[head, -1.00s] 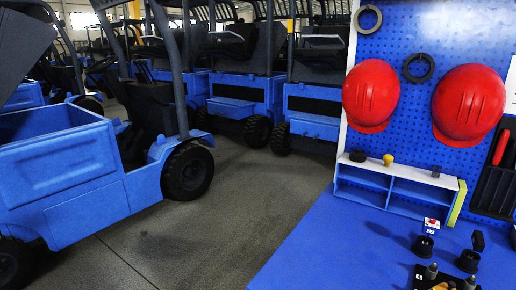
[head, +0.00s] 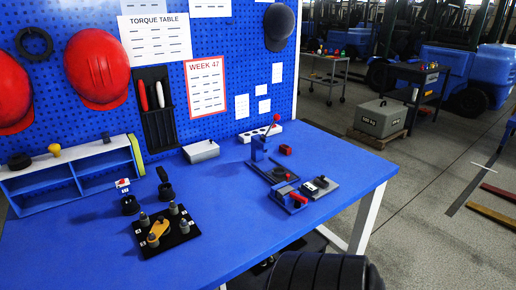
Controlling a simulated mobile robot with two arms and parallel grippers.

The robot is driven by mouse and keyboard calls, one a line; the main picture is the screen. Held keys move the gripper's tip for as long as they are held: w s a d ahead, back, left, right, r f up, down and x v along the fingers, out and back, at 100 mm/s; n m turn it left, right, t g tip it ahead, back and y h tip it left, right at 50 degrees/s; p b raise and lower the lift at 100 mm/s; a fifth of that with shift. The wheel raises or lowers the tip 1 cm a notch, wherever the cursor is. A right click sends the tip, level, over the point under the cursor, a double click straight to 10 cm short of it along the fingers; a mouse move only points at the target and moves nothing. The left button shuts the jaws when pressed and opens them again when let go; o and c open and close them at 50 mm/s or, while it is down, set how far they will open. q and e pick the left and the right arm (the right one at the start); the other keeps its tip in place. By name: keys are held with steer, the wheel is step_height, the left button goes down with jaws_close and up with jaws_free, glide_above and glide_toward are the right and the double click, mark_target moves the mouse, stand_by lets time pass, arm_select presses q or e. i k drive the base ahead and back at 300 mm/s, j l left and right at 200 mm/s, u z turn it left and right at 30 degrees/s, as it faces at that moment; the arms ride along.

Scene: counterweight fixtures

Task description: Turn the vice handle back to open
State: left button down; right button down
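On the right part of the blue workbench (head: 225,225) is a small fixture with an upright blue body (head: 259,149) and a red-tipped lever (head: 273,125) slanting up to the right. In front of it is a low, vice-like blue and grey device (head: 302,193) with red parts, near the bench's right front edge. At this size I cannot tell which part is the vice handle or how far it is turned. Neither gripper shows in the head view.
Left of the fixtures are a black plate with grey posts (head: 168,234), a blue shelf unit (head: 75,178) and a grey box (head: 201,151). The bench front is mostly clear. A dark ribbed shape (head: 325,272) is at the bottom edge.

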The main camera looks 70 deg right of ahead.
mark_target(299, 199)
steer(key=z, duration=2.55)
